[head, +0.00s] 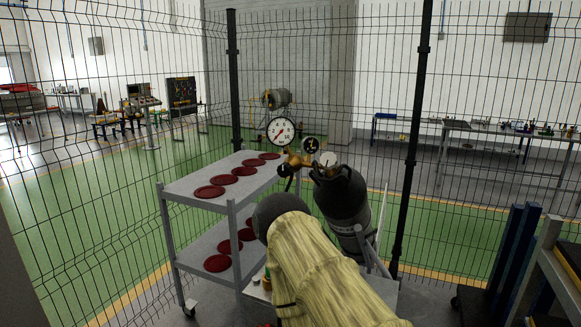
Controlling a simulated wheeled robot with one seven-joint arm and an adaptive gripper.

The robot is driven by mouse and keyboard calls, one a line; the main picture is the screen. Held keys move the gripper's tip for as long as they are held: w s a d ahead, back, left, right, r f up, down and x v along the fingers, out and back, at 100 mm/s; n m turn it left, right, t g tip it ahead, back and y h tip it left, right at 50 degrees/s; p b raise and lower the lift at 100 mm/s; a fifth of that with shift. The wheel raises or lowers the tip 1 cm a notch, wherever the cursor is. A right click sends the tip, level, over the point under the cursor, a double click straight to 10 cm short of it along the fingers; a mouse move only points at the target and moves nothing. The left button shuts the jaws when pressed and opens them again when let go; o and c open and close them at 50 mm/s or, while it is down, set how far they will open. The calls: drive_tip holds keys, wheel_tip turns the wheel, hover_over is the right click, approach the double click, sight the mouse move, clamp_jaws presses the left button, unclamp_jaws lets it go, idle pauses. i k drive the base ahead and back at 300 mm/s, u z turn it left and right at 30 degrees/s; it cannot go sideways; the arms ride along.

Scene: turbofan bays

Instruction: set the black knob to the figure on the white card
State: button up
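A large white round gauge (281,131) with a red needle sits on a brass regulator (297,160) at the top of a dark grey gas cylinder (342,196). A smaller dark-faced gauge (311,145) is to its right. A small dark part (284,170) on the regulator's left may be the black knob; it is too small to be sure. A small whitish face (328,159) by the cylinder neck may be the white card; no figure can be read. My arm, in a pale yellow sleeve, reaches up from the bottom to a dark rounded end below the regulator. My gripper's fingers are not visible.
A grey two-shelf trolley (183,190) with several dark red discs stands left of the cylinder. Wire mesh fencing (408,150) with black posts stands behind. Dark blue uprights and shelving (510,255) are at the right. Green floor lies beyond.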

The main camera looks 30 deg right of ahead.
sight(284, 169)
drive_tip(key=z, duration=1)
